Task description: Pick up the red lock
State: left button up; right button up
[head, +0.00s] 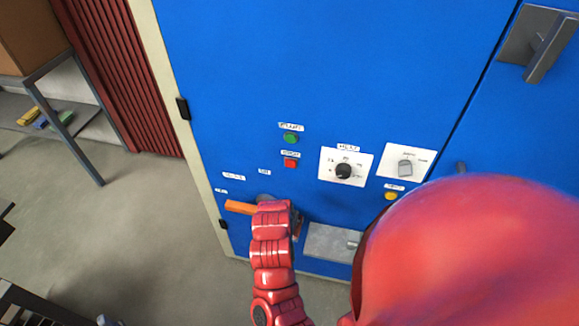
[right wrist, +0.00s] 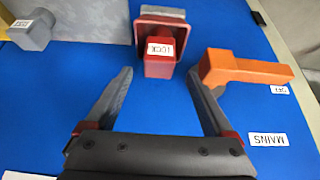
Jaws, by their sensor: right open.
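The red lock (right wrist: 160,62), labelled LOCK, sits on the blue cabinet front at the top middle of the right wrist view, with a grey part behind it. My right gripper (right wrist: 160,74) is open, its grey fingers pointing toward the lock, one tip on each side of its lower end in the picture. I cannot tell whether they touch it. In the head view my red right arm (head: 271,245) reaches up to the cabinet's lower part and hides most of the lock area. My left gripper is not in view.
An orange handle (right wrist: 240,72) by the MAINS label is close beside the right finger; it also shows in the head view (head: 239,207). A grey knob (right wrist: 33,30) is at the wrist view's left. Green (head: 290,138) and red (head: 290,162) buttons are above my arm.

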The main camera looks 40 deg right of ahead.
jog(key=shift+p+x, duration=0.55)
jog(key=shift+x, duration=1.95)
jog(key=shift+s, duration=0.15)
grip_shut()
jog(key=shift+r, duration=0.1)
